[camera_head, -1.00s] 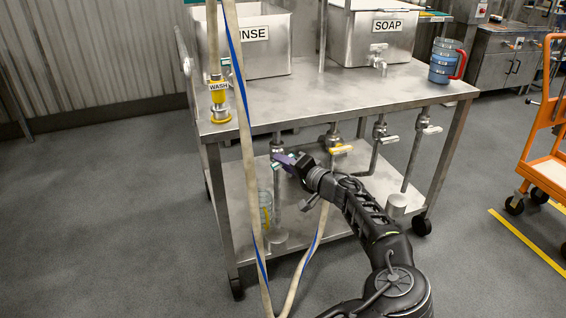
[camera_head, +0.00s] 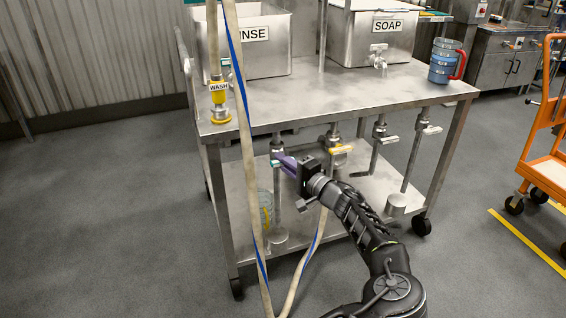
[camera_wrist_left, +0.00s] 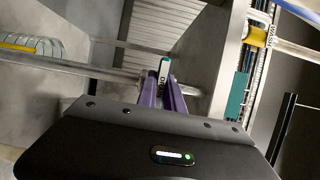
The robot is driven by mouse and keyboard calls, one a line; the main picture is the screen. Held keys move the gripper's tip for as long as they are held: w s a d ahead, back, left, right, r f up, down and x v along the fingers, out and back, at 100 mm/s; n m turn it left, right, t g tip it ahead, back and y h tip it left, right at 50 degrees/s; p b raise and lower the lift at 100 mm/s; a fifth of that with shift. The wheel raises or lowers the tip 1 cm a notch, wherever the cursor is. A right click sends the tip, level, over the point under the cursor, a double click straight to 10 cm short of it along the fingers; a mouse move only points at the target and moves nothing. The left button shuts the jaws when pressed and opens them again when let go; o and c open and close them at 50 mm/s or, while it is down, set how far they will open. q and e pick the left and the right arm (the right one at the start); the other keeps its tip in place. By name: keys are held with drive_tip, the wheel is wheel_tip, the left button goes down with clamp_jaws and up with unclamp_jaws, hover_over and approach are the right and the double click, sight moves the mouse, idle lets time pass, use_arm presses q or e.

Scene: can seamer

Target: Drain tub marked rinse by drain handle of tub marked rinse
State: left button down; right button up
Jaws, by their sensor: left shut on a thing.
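The metal tub marked rinse (camera_head: 268,62) stands at the back left of the steel table; a hose hides the first letter of its label. A drain pipe with a valve (camera_head: 278,146) hangs below the tabletop on that side. My left gripper (camera_head: 285,161) reaches under the tabletop, its purple fingers at this valve. In the left wrist view the fingers (camera_wrist_left: 172,94) are closed around a teal and white handle (camera_wrist_left: 164,68) with small lettering, in front of a metal pipe (camera_wrist_left: 95,70). The fingers hide part of the handle. My right gripper is not in view.
A pale hose with a blue stripe (camera_head: 246,140) hangs in front of the table, left of my gripper. The soap tub (camera_head: 370,45) and blue jug (camera_head: 444,62) are above. An orange cart (camera_head: 547,172) stands right.

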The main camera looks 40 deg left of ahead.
use_arm(q)
drive_tip(key=c, duration=1.5)
unclamp_jaws()
drive_tip(key=shift+d, duration=0.1)
drive_tip(key=p+v, duration=0.1)
drive_tip(key=v, duration=0.6)
drive_tip(key=shift+s+d, duration=0.1)
drive_tip(key=shift+d, duration=0.25)
